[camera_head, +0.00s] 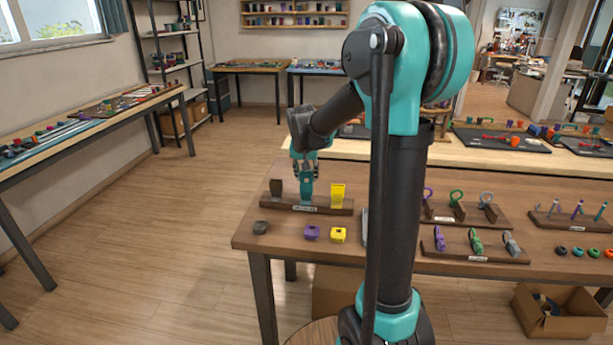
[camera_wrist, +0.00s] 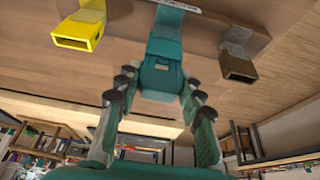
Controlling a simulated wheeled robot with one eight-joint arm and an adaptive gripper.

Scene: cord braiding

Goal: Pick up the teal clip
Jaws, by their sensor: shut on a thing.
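The teal clip (camera_head: 307,188) stands upright at the middle of a wooden rack (camera_head: 330,210) on the near table. My gripper (camera_head: 306,166) comes down from above and is shut on the clip's upper part. In the wrist view the teal clip (camera_wrist: 163,52) lies between the two fingers of my gripper (camera_wrist: 160,88). Its lower end is at the rack, and I cannot tell whether it is clear of it.
A yellow clip (camera_head: 337,193) stands close on the right and a brown clip (camera_head: 276,188) on the left. Small dark, purple (camera_head: 311,232) and yellow (camera_head: 339,235) pieces lie in front of the rack. More racks with coloured hooks (camera_head: 457,206) stand to the right.

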